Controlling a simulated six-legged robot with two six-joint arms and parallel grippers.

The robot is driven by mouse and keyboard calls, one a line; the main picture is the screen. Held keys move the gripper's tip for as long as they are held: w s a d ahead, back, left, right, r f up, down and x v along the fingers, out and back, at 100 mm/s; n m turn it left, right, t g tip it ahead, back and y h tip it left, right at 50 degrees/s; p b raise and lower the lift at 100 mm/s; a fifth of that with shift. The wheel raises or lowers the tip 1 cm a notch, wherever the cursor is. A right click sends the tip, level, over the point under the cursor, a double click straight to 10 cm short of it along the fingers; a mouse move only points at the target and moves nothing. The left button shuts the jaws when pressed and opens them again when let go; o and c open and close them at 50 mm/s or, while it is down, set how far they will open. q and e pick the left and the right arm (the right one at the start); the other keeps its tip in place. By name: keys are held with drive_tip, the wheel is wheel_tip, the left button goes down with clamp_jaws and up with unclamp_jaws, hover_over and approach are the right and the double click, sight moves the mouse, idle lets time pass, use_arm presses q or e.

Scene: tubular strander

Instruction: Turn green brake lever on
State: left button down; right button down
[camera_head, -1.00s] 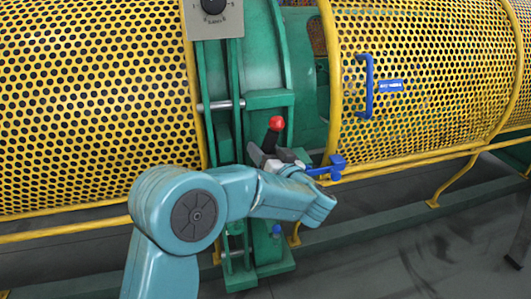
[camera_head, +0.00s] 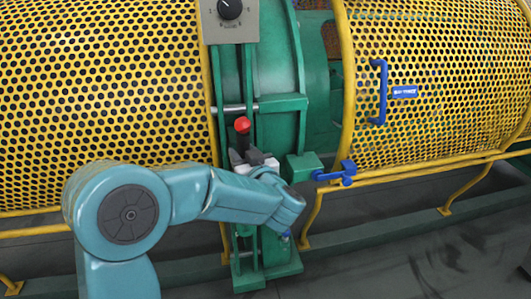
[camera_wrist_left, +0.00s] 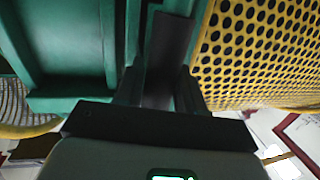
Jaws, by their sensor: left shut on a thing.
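The brake lever (camera_head: 243,141) has a black handle and a red ball knob (camera_head: 242,125), and stands nearly upright at the front of the green frame. My left gripper (camera_head: 247,158) is shut on the handle below the knob. In the left wrist view the dark lever (camera_wrist_left: 167,55) runs up between the two dark fingers of the gripper (camera_wrist_left: 160,88). The lever's lower end is hidden behind my gripper and arm in the head view.
Yellow perforated guards (camera_head: 100,80) stand left and right (camera_head: 440,90) of the green frame (camera_head: 275,75). The right one has a blue handle (camera_head: 379,92). A blue latch (camera_head: 337,174) sits right of my gripper. A dial panel (camera_head: 230,22) is above. Grey floor (camera_head: 420,250) is open at lower right.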

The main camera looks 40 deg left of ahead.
use_arm(q)
drive_tip(key=s+a+f+n+h+b, duration=0.1)
drive_tip(key=s+a+f+n+b, duration=0.1)
drive_tip(key=s+a, duration=0.4)
drive_tip(key=shift+s+a+n, duration=0.35)
drive_tip(key=shift+s+n, duration=0.55)
drive_tip(key=shift+s, duration=0.15)
drive_tip(key=c, duration=0.8)
unclamp_jaws()
drive_tip(key=shift+a, duration=0.1)
drive_tip(key=shift+r, duration=0.1)
